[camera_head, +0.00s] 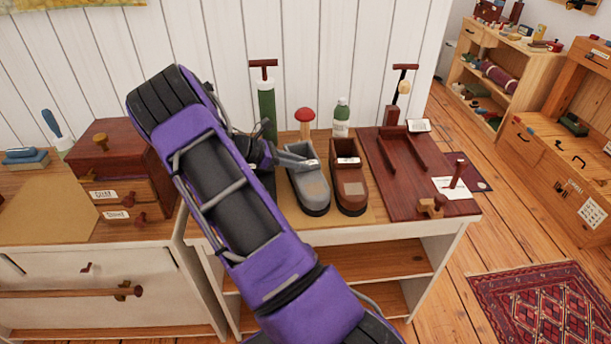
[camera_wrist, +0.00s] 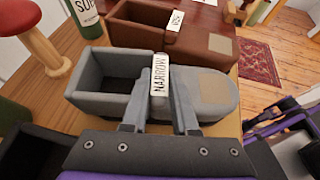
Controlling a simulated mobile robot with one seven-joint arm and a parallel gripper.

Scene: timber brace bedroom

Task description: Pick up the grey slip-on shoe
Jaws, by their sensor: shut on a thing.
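The grey slip-on shoe (camera_head: 308,180) sits on a tan board on the bench top, left of a brown shoe (camera_head: 348,182). In the wrist view the grey shoe (camera_wrist: 212,92) lies across the middle, with its open heel at left and a "NARROW" label on its strap. My gripper (camera_wrist: 158,105) is shut on the grey shoe near the labelled strap. In the head view my purple arm hides part of the gripper. The shoe looks level and at board height; I cannot tell whether it touches the board.
A red-capped mushroom shape (camera_head: 305,116), a green bottle (camera_head: 341,118) and a green pump (camera_head: 267,105) stand behind the shoes. A dark red wooden board (camera_head: 445,206) lies to the right. A wooden box (camera_head: 107,150) stands at left.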

